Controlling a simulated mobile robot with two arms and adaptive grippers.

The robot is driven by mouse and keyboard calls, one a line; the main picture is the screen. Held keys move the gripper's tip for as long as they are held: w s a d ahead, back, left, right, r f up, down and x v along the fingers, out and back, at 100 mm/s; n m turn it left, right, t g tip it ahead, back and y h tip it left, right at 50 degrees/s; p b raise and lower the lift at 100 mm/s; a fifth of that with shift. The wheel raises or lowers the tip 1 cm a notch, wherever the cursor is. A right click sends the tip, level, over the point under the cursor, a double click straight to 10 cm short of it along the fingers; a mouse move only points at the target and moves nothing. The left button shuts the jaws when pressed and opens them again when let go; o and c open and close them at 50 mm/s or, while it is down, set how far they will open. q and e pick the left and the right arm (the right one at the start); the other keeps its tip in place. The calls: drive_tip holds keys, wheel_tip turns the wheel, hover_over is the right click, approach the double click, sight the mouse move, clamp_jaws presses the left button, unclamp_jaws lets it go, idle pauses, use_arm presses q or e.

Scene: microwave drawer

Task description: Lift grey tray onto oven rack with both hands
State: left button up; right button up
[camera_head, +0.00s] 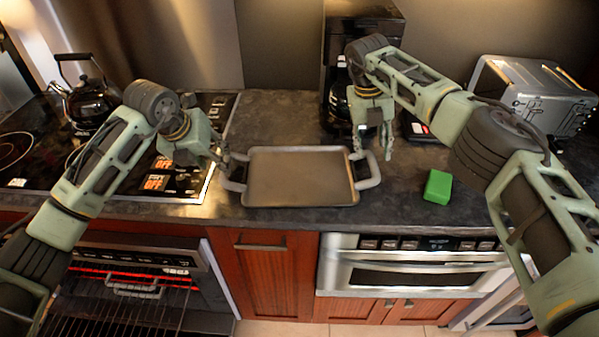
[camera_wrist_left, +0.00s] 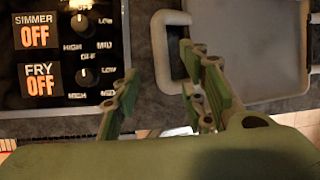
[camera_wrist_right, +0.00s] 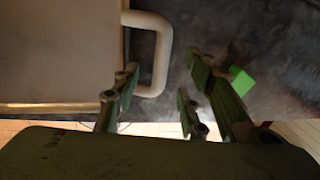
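The grey tray (camera_head: 298,178) lies flat on the dark counter, with a loop handle at each short side. My left gripper (camera_head: 220,158) is at the tray's left handle (camera_head: 232,172). In the left wrist view my left gripper (camera_wrist_left: 157,78) is open, its fingers apart, with the handle (camera_wrist_left: 160,50) ahead of the gap. My right gripper (camera_head: 385,145) is beside the right handle (camera_head: 371,168). In the right wrist view my right gripper (camera_wrist_right: 165,78) is open, with the handle (camera_wrist_right: 162,50) ahead of its gap. Contact cannot be told. The oven rack (camera_head: 105,312) shows at lower left.
The oven (camera_head: 130,258) is open below the counter, its elements glowing red. A black kettle (camera_head: 92,100) stands on the stove at left. A green block (camera_head: 437,187) lies right of the tray. A coffee maker (camera_head: 340,110) and a toaster (camera_head: 535,95) stand behind.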

sight(373, 162)
use_arm(q)
drive_tip(key=x, duration=0.5)
drive_tip(key=shift+w+d+f, duration=0.25)
drive_tip(key=shift+w+f, duration=0.05)
use_arm(e)
drive_tip(key=f, duration=0.2)
drive_tip(key=d+f, duration=0.1)
drive_tip(key=f, duration=0.2)
drive_tip(key=shift+w+d+f, duration=0.2)
drive_tip(key=shift+d+f, duration=0.05)
drive_tip(key=shift+f, duration=0.05)
use_arm(q)
drive_tip(key=shift+w+d+f, duration=0.1)
drive_tip(key=shift+w+f, duration=0.15)
drive_tip(key=shift+f, duration=0.35)
use_arm(e)
drive_tip(key=shift+f, duration=0.7)
use_arm(q)
drive_tip(key=shift+w+f, duration=0.15)
drive_tip(key=shift+f, duration=0.15)
use_arm(e)
drive_tip(key=shift+d+f, duration=0.15)
drive_tip(key=shift+f, duration=0.1)
use_arm(q)
drive_tip(key=shift+c, duration=0.5)
use_arm(e)
drive_tip(key=shift+c, duration=0.5)
